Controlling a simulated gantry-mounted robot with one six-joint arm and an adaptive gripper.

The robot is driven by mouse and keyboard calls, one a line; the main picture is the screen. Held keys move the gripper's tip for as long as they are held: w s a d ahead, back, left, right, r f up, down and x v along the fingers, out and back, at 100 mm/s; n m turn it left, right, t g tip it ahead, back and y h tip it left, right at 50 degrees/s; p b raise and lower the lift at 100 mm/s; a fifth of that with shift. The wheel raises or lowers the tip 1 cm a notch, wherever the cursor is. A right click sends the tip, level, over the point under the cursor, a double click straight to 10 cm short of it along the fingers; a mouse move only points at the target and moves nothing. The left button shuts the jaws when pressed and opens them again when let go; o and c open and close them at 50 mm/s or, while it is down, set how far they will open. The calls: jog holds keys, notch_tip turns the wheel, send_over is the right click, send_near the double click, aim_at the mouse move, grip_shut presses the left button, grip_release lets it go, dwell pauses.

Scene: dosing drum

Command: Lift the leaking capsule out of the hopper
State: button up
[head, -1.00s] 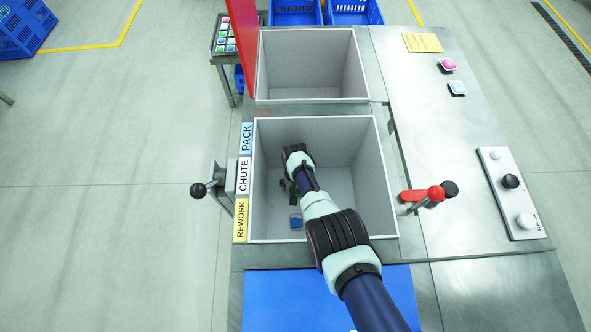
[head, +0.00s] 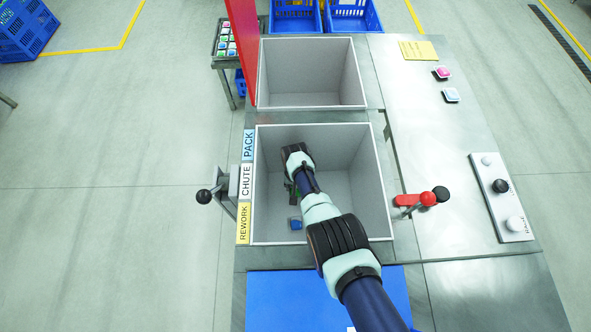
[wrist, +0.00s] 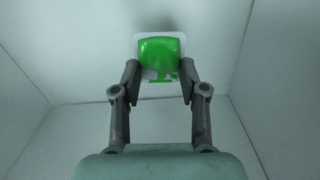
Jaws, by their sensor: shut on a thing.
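My gripper (wrist: 160,80) is shut on a green capsule (wrist: 158,52) with a white backing, with one finger at each side of it. Only a little green shows there; my wrist hides most of the capsule. I cannot tell its height above the hopper floor. A blue capsule (head: 295,223) lies on the hopper floor near the front left.
Hopper walls surround my gripper. A second, empty bin (head: 310,85) stands behind. A black-knobbed lever (head: 205,196) is left by the PACK, CHUTE and REWORK labels (head: 246,182); a red lever (head: 412,200) is right. Pink (head: 441,73) and blue (head: 451,95) capsules lie on the right worktop.

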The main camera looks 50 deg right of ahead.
notch_tip(320, 180, up, 16)
jog(key=p, duration=0.8)
jog(key=shift+r+p, duration=0.2)
jog(key=shift+p, duration=0.2)
jog(key=s+r+p, duration=0.1)
jog(key=p, duration=0.1)
jog(key=s+r+p, duration=0.1)
jog(key=s+p, duration=0.1)
jog(key=p, duration=0.1)
jog(key=s+r+p, duration=0.1)
jog(key=s+p, duration=0.1)
jog(key=p, duration=0.1)
jog(key=shift+a, duration=0.2)
notch_tip(320, 180, up, 15)
jog(key=p, duration=1.5)
